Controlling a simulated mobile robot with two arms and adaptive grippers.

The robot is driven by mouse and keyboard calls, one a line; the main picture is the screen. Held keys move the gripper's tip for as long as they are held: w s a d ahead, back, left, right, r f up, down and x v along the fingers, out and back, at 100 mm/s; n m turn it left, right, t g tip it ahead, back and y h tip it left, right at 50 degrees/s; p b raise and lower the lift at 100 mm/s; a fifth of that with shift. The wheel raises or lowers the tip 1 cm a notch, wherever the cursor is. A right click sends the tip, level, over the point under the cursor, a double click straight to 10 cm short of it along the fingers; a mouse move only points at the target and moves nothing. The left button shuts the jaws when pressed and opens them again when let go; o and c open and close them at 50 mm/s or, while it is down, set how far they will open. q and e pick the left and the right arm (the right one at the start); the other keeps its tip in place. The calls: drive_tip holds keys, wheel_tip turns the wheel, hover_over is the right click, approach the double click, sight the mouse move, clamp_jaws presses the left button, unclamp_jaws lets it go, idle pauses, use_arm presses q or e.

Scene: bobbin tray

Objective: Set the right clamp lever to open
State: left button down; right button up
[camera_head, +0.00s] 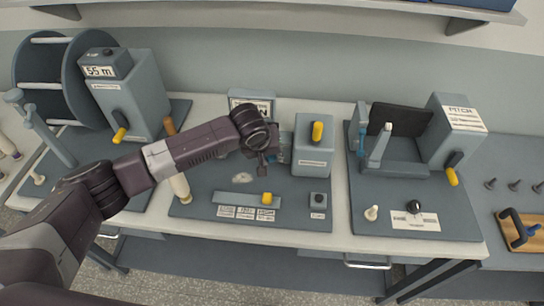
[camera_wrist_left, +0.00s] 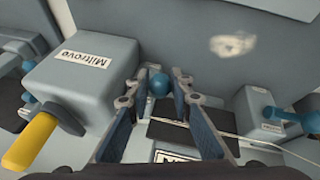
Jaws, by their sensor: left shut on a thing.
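My left gripper (camera_head: 264,165) is over the middle station, just left of a grey box with a yellow handle. In the left wrist view its fingers (camera_wrist_left: 154,92) are shut on a round blue knob (camera_wrist_left: 158,83), which looks like the right clamp lever's end. The rest of that lever is hidden by the fingers, so its setting cannot be read. Another blue lever (camera_wrist_left: 285,115) on a small grey block, apparently the other clamp lever, shows at the right of the wrist view, apart from the gripper. My right gripper is not in view.
The grey box (camera_head: 313,155) stands close beside the gripper; its yellow handle (camera_wrist_left: 31,140) juts out in the wrist view. A slider with a yellow knob (camera_head: 266,198) lies in front. A reel unit (camera_head: 135,88) stands left, a pitch unit (camera_head: 452,130) right.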

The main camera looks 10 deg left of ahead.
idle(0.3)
use_arm(q)
drive_tip(key=shift+s+f+t, duration=0.45)
drive_tip(key=shift+f+t, duration=0.25)
drive_tip(key=shift+t, duration=0.3)
drive_tip(key=shift+s+f+t+b, duration=0.2)
drive_tip(key=shift+f+t+b, duration=0.35)
drive_tip(key=shift+t+b, duration=0.25)
drive_tip(key=t+b, duration=0.1)
drive_tip(key=b, duration=0.1)
drive_tip(key=f+t+b, duration=0.1)
drive_tip(key=b, duration=0.1)
drive_tip(key=shift+s+f+t+b, duration=0.1)
drive_tip(key=shift+f+t+b, duration=0.2)
drive_tip(key=shift+b, duration=0.1)
drive_tip(key=shift+t+b, duration=0.4)
drive_tip(key=shift+b, duration=0.25)
drive_tip(key=shift+r+m, duration=0.1)
drive_tip(key=shift+m, duration=0.2)
drive_tip(key=c, duration=1.7)
unclamp_jaws()
